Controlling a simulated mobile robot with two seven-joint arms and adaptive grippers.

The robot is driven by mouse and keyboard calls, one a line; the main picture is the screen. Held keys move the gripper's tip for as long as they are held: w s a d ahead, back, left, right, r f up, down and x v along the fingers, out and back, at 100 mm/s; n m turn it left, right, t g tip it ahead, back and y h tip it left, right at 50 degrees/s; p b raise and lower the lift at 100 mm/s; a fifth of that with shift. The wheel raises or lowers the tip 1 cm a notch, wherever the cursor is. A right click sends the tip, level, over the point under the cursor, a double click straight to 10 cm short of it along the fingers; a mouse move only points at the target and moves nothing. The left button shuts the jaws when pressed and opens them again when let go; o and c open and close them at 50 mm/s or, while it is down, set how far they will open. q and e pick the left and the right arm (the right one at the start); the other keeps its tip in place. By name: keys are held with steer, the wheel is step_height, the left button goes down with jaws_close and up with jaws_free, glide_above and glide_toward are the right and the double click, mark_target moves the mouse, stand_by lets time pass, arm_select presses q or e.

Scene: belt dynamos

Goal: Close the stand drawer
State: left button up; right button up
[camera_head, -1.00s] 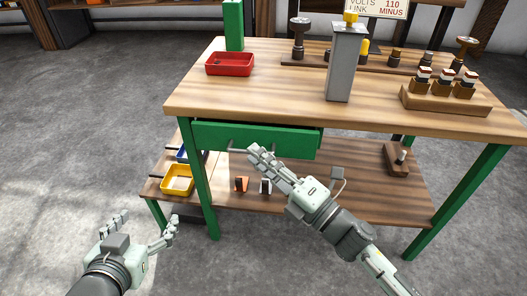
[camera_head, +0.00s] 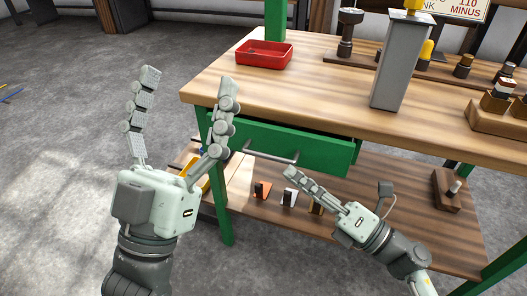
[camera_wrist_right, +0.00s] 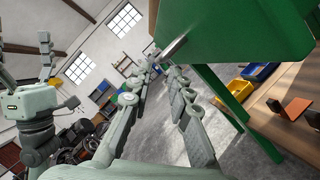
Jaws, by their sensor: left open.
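The green stand drawer (camera_head: 310,148) sits under the wooden top and stands partly open, its front jutting out past the top's edge. Its grey bar handle (camera_head: 272,155) is on the front. My right gripper (camera_head: 288,172) is just below and in front of the handle. In the right wrist view its two fingers (camera_wrist_right: 160,68) are apart with nothing between them, and the handle (camera_wrist_right: 174,47) lies just beyond the tips. My left gripper (camera_head: 189,78) is raised at the left of the stand, fingers wide apart and empty, one finger overlapping the drawer's left end in view.
A red tray (camera_head: 264,62) and a grey post (camera_head: 401,70) stand on the top. The lower shelf (camera_head: 350,228) bears small parts and a dark block (camera_head: 446,190). A green leg (camera_head: 226,215) is near my left gripper. Left floor is mostly clear.

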mark_target(267, 156)
steer(key=x, duration=0.8)
steer(key=shift+r, duration=0.1)
jaws_close()
